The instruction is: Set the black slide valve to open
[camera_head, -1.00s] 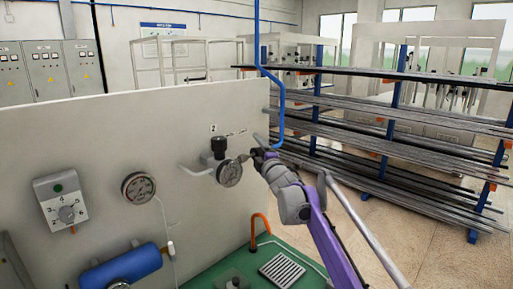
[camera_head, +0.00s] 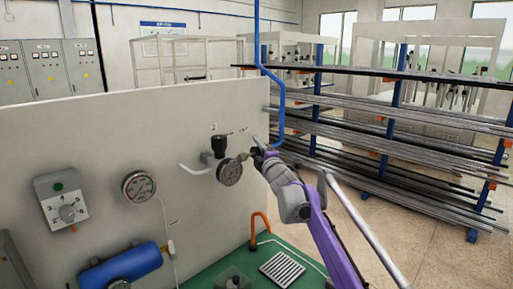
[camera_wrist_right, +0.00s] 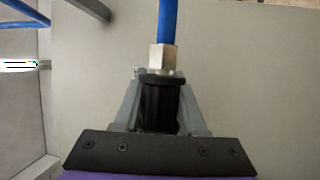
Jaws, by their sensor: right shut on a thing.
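The black slide valve (camera_wrist_right: 160,102) shows in the right wrist view as a dark cylinder below a pale metal fitting and a blue hose. My right gripper (camera_wrist_right: 160,108) has its two grey fingers on either side of this black body and is shut on it. In the head view my right gripper (camera_head: 257,154) is at the panel's right edge, beside a gauge, under the blue pipe. There the gripper largely hides the valve, and I cannot read its slide position. My left gripper is in neither view.
A pale panel (camera_head: 90,130) carries a black-knobbed regulator (camera_head: 218,147), a gauge (camera_head: 229,172), another gauge (camera_head: 139,187) and a dial box (camera_head: 62,200). A blue cylinder (camera_head: 122,268) is low on the left. A rack of bars (camera_head: 400,150) stands at right.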

